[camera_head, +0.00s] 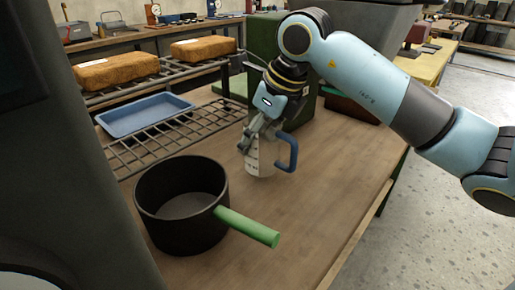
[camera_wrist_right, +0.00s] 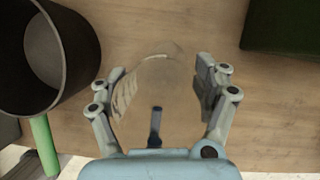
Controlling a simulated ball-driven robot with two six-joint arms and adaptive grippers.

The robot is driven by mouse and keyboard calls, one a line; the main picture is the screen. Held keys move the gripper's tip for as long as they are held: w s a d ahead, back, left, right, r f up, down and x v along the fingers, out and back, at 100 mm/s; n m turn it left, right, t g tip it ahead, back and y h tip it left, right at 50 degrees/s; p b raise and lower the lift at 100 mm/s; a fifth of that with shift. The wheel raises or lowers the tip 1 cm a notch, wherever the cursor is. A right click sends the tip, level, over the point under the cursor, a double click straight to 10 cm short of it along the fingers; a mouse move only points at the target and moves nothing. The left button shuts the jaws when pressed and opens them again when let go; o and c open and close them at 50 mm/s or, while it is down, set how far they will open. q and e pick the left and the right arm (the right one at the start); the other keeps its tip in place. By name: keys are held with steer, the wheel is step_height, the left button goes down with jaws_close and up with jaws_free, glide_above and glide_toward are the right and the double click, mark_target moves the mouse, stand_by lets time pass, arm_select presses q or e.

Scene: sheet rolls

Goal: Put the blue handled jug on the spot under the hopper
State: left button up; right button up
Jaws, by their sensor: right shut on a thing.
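The blue handled jug (camera_head: 262,163) is clear, with dark markings on its side and a blue handle facing right. It is upright over the wooden table; I cannot tell whether its base touches the wood. My right gripper (camera_head: 257,136) is shut on the jug near its upper part, from above. In the right wrist view the jug (camera_wrist_right: 150,90) sits between the two fingers of my right gripper (camera_wrist_right: 160,78), with its handle toward the palm. I cannot make out a hopper or a marked spot for certain. My left gripper is not in view.
A black pot (camera_head: 180,225) with a green handle stands on the table (camera_head: 320,180) at front left. A dark green box (camera_head: 262,45) stands behind my gripper. The table right of the jug is clear.

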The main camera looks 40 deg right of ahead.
mark_target(258, 148)
step_height(258, 148, down, 3)
steer(key=shift+r, duration=0.1)
steer(key=o, duration=1.3)
